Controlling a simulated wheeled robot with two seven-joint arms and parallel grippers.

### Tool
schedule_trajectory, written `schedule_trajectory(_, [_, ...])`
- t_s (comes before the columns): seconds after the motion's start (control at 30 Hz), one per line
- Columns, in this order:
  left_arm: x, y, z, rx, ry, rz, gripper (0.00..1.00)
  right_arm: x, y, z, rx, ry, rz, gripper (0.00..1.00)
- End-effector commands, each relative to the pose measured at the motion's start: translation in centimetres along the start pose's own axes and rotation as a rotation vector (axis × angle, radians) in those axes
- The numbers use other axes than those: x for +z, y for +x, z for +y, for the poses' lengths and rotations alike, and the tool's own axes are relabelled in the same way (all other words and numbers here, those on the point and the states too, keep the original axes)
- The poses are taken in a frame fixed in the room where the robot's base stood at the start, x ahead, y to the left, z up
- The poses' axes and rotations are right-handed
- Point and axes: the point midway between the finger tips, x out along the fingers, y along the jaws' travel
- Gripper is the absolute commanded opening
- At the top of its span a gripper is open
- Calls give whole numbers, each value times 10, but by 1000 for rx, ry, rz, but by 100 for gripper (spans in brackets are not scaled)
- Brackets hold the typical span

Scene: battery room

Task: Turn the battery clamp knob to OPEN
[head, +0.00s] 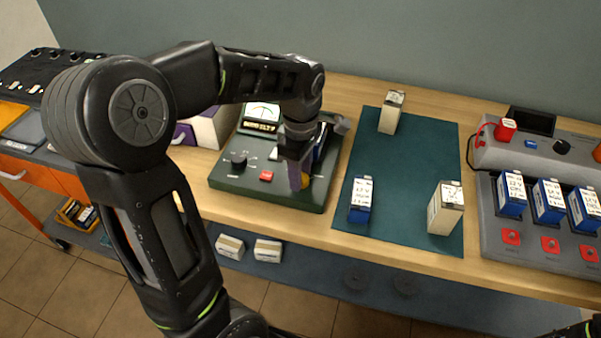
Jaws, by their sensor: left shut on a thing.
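A green battery tester (222,178) stands on the wooden bench with a dial meter (263,113), a black selector knob (239,160) and a red button (266,175). My left gripper (298,181) points down over the right part of the tester. A blue battery (321,140) shows partly behind the gripper.
A green mat (402,165) right of the tester holds a blue battery (361,199) and two cream batteries (445,207) (391,112). A grey charger (490,225) with several blue batteries stands at the far right. An orange cart (62,187) is at the left.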

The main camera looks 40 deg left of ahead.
Motion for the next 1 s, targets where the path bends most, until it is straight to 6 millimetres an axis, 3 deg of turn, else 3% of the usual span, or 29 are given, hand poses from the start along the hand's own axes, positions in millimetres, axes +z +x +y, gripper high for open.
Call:
schedule_trajectory(0.3, [0,0,1,3,-163,0,0,0,2,1,0,0,0,36])
schedule_trajectory(0.83, [-1,-1,1,2,-205,-2,0,0,3,1,0,0,0,36])
schedule_trajectory(0.87, [-1,-1,1,2,-205,-2,37,0,3,1,0,0,0,36])
schedule_trajectory(1.0, [0,-1,1,2,-202,-1,48,0,3,1,0,0,0,36])
